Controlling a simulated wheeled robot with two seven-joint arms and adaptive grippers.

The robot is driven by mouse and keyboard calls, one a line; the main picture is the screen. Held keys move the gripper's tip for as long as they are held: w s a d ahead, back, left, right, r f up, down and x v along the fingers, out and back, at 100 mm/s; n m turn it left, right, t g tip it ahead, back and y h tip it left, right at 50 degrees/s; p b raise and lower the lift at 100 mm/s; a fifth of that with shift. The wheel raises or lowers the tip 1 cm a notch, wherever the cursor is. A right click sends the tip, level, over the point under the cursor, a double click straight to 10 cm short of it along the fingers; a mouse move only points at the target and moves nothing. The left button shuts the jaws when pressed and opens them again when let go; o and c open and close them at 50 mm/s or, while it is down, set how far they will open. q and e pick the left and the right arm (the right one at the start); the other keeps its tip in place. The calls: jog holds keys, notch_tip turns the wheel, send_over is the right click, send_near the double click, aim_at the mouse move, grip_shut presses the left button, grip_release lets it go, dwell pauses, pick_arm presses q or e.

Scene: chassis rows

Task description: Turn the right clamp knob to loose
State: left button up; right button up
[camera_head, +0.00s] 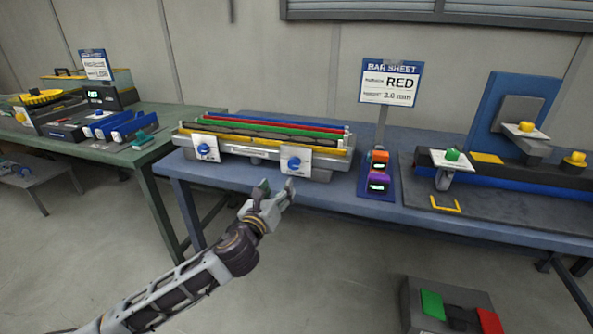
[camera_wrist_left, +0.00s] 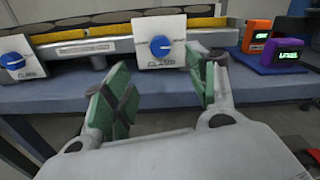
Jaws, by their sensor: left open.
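The right clamp knob (camera_head: 294,164) is a blue dial on a white plate at the front right of the bar rack. It also shows in the left wrist view (camera_wrist_left: 161,47), above the word CLAMP, with its pointer lying roughly sideways. The left clamp knob (camera_head: 204,150) is a similar blue dial at the rack's front left, partly cut off in the left wrist view (camera_wrist_left: 13,61). My left gripper (camera_head: 276,188) is open and empty, in front of and below the right knob, apart from it. Its green-padded fingers (camera_wrist_left: 158,90) stand either side of the knob's plate in the wrist view. My right gripper is not in view.
The rack (camera_head: 262,136) holds red, green, yellow and dark bars on a blue table (camera_head: 240,182). A pedal box (camera_head: 450,308) lies on the floor.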

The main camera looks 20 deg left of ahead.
pick_arm(q)
jog(key=shift+w, duration=0.15)
jog(key=b, duration=0.1)
send_near(293, 164)
jog(key=w, duration=0.2)
jog(key=shift+w+f+b, duration=0.1)
jog(key=shift+w+b, duration=0.3)
jog(key=shift+w, duration=0.85)
jog(key=shift+w+d+b, duration=0.1)
jog(key=shift+w+b, duration=0.35)
jog(key=shift+w, duration=1.9)
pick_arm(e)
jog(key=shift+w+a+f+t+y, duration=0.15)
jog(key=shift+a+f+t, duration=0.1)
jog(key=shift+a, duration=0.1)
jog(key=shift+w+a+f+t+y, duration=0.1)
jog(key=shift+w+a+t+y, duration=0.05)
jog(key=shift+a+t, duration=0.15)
pick_arm(q)
jog(key=shift+c, duration=0.3)
jog(key=c, duration=1)
